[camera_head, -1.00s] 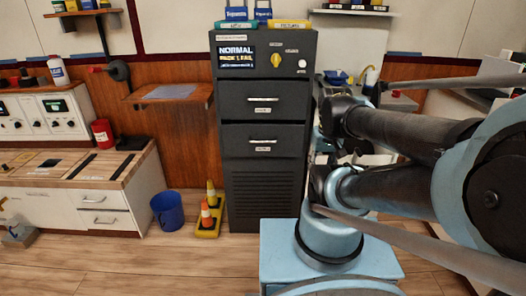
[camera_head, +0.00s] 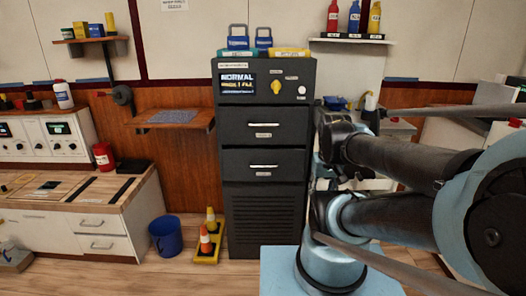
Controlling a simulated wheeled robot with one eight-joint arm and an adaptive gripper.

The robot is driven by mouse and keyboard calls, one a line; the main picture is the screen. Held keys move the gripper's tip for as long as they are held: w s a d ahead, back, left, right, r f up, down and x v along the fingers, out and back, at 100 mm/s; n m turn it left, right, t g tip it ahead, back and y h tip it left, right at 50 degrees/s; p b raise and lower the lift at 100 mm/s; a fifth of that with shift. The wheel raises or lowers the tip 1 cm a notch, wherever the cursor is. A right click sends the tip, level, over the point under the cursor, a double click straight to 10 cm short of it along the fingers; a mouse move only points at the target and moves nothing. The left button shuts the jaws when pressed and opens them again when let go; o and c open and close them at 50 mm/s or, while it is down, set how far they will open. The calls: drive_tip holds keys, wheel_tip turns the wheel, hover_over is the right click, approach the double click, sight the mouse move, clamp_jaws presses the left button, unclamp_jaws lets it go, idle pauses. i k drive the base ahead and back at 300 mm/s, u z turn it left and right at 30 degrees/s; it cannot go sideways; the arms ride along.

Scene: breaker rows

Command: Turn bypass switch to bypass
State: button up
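The dark cabinet (camera_head: 264,200) stands upright at the middle of the view. Its top panel has a screen (camera_head: 237,84) that reads NORMAL. A yellow rotary switch (camera_head: 276,87) sits right of the screen; its small labels are too blurred to read. A white round button or lamp (camera_head: 301,90) is to its lower right. My arm is folded at the right of the view, apart from the switch. My gripper cannot be made out in this view.
Two blue padlock-shaped items (camera_head: 238,38) stand on the cabinet top. A blue bucket (camera_head: 166,236) and cones on a yellow base (camera_head: 207,250) stand on the floor at left. A wooden wall shelf (camera_head: 174,119) juts out left of the cabinet. Floor shows in front.

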sight(275, 85)
drive_tip(key=u, duration=0.65)
drive_tip(key=k, duration=1.8)
drive_tip(key=z, duration=0.6)
drive_tip(key=i, duration=1)
